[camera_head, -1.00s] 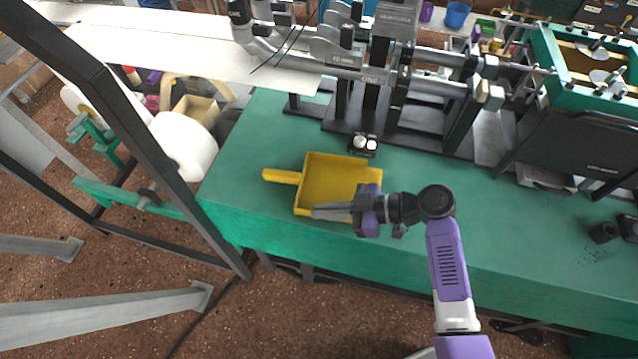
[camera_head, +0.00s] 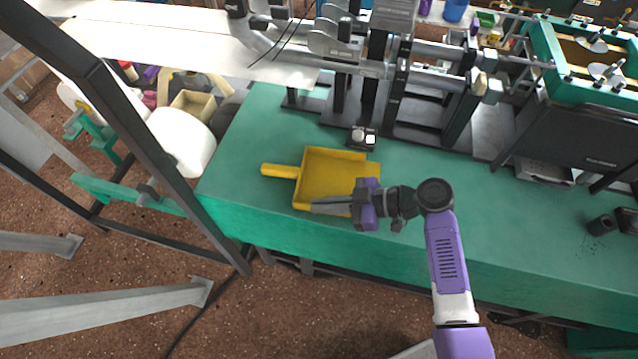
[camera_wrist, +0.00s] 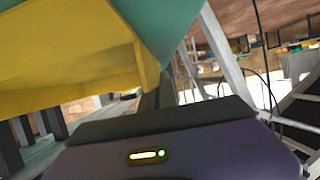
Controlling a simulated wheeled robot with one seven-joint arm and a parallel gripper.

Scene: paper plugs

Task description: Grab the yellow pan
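The yellow pan (camera_head: 338,175) is a shallow square tray lying on the green bench top, its handle (camera_head: 279,171) pointing left. My gripper (camera_head: 318,206) reaches in from the right, with its grey fingers along the pan's front edge, overlapping it in the head view. The fingers look close together there, but the gap between them and any contact with the pan cannot be made out. In the wrist view the yellow pan (camera_wrist: 70,55) fills the upper left, very close, beside a dark finger (camera_wrist: 158,98). The pan's front right corner is partly hidden by my gripper.
A metal-framed machine (camera_head: 400,95) stands on the bench behind the pan, with a small switch box (camera_head: 362,138) near the pan's back edge. A dark frame post (camera_head: 150,160) stands at left.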

